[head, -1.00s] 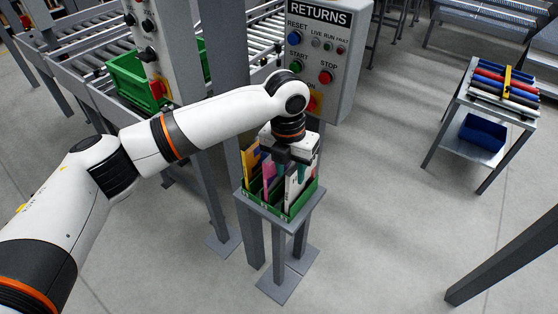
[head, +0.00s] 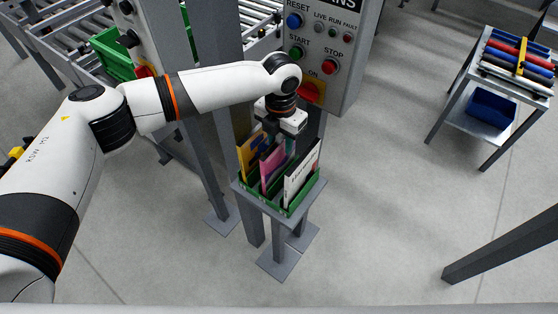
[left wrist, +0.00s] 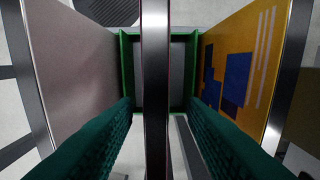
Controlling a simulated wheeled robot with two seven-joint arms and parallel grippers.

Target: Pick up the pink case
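The pink case (head: 272,169) stands upright in a small green crate (head: 264,201) on a grey pedestal, between a yellow case (head: 250,156) and a white case (head: 302,174). My left gripper (head: 281,146) is above the crate, pointing down. In the left wrist view its two green fingers (left wrist: 160,108) are open, one on each side of a thin case (left wrist: 155,70) seen edge-on, with gaps on both sides. The yellow case with blue squares (left wrist: 236,65) is on the right there, a pale case (left wrist: 70,70) on the left. My right gripper is out of view.
A grey control box (head: 335,60) with buttons stands close behind the crate, beside a grey post (head: 217,110). A roller conveyor with a green bin (head: 112,52) is at the back left. A cart (head: 500,75) with coloured rolls is at the right. The floor between is clear.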

